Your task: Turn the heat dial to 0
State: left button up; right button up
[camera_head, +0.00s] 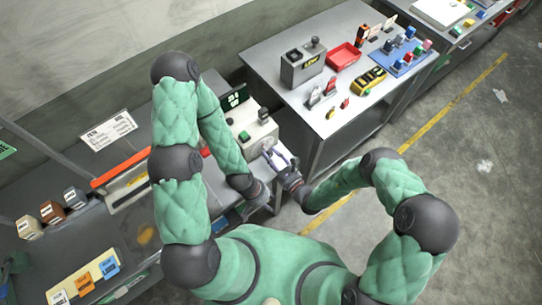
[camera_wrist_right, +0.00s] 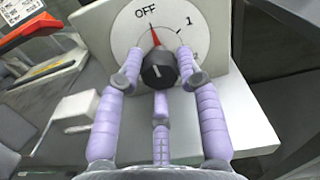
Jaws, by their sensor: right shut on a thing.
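The heat dial is a black knob (camera_wrist_right: 158,72) on a round white face (camera_wrist_right: 125,28) marked OFF, 1 and 2. A red pointer above the knob points up at about OFF; no 0 label is readable. My right gripper (camera_wrist_right: 158,62) has lilac fingers on both sides of the knob and is shut on it. In the head view my right gripper (camera_head: 274,156) is at the front of the cream machine (camera_head: 240,122), where the fingers hide the dial. My left gripper (camera_head: 262,207) hangs lower, by the bench edge, small and partly hidden, its jaws unclear.
A grey table (camera_head: 270,48) to the right holds a grey box (camera_head: 302,68), a red tray (camera_head: 343,56), a yellow device (camera_head: 368,80) and a blue board (camera_head: 400,60). On the left bench are small boxes (camera_head: 52,212) and a yellow mat (camera_head: 85,280). The floor at right is open.

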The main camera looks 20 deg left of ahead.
jog(key=shift+w+r, duration=0.1)
jog(key=shift+r, duration=0.05)
jog(key=o, duration=1.1)
jog(key=shift+o, duration=0.2)
jog(key=shift+s+d, duration=0.4)
jog(key=shift+d, duration=0.05)
jog(key=v, duration=1.1)
